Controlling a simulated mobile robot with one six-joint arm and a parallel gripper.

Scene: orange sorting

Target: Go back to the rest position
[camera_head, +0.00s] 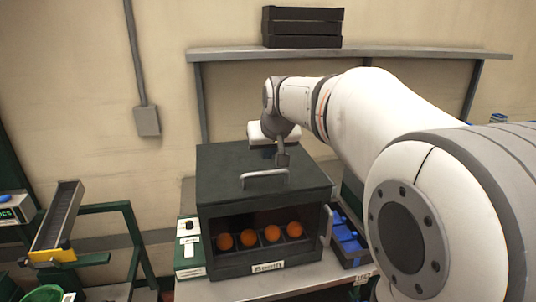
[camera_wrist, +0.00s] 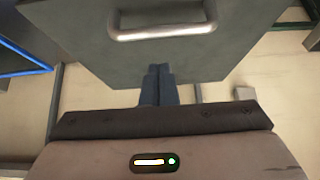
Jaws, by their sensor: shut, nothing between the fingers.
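My gripper (camera_head: 282,160) is above the top of a dark box-shaped machine (camera_head: 225,177), close to the silver handle on its top. In the wrist view my gripper (camera_wrist: 158,70) has its two dark fingers together with nothing between them. The silver handle (camera_head: 264,178) is apart from the fingers in the wrist view (camera_wrist: 163,28). Behind the machine's front window, several oranges (camera_head: 248,238) sit in a row.
A small control box (camera_head: 189,247) stands left of the machine. A blue-filled bin (camera_head: 348,242) stands at its right. A wall shelf (camera_head: 400,53) holds a dark crate (camera_head: 302,27). A chute (camera_head: 58,217) on a green frame is at the far left.

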